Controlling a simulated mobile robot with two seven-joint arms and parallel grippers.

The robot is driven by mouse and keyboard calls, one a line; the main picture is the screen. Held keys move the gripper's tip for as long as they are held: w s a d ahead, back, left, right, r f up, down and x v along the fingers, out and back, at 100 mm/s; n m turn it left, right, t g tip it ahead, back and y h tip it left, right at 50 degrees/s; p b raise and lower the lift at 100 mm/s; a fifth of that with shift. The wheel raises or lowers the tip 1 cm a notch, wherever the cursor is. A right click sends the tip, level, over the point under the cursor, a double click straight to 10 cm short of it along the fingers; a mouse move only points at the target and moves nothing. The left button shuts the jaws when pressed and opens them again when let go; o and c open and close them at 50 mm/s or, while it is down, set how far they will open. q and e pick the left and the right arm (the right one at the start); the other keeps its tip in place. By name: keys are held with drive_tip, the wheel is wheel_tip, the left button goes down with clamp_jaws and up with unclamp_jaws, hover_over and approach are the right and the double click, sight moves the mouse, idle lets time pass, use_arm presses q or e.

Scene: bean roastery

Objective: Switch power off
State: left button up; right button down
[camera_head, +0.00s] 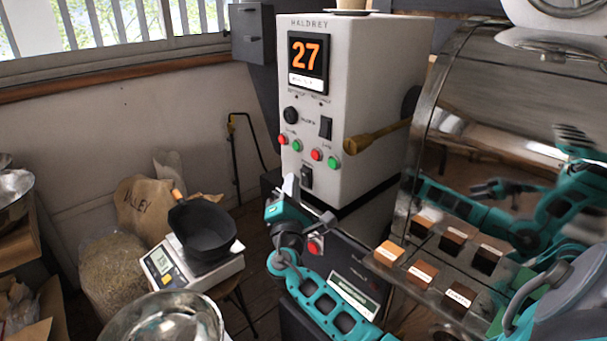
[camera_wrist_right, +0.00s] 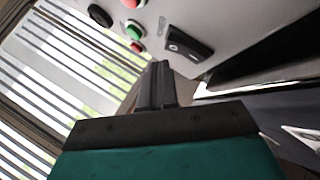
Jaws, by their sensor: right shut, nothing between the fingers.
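The white control cabinet (camera_head: 350,60) marked HALDREY has a lit orange display (camera_head: 306,56) reading 27. A black rocker switch (camera_head: 306,177) sits low on its front face. In the right wrist view the rocker switch (camera_wrist_right: 188,42) shows a circle and a line mark; I cannot tell which side is pressed. My right gripper (camera_head: 291,184) is just in front of and slightly left of the rocker, fingers pointing up toward the panel. In the wrist view its fingers (camera_wrist_right: 156,84) are together and empty, apart from the switch. My left gripper is not in view.
Red and green buttons (camera_head: 297,146), a knob (camera_head: 291,115) and another black switch (camera_head: 326,128) sit above the rocker. A wooden handle (camera_head: 376,136) juts out at right. A scale (camera_head: 160,268) with a black pan (camera_head: 203,232) stands lower left. The shiny drum reflects my arms.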

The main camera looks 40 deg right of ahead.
drive_tip(key=shift+d, duration=0.1)
drive_tip(key=shift+d, duration=0.35)
drive_tip(key=shift+w+d+r+b, duration=0.1)
drive_tip(key=shift+d+b, duration=0.2)
idle(0.7)
drive_tip(key=shift+a, duration=0.1)
drive_tip(key=shift+a, duration=0.7)
drive_tip(key=shift+a, duration=0.1)
drive_tip(key=a, duration=0.1)
drive_tip(key=a+b, duration=0.1)
drive_tip(key=a, duration=0.2)
drive_tip(key=shift+s+a+f, duration=0.3)
drive_tip(key=shift+a+f, duration=0.1)
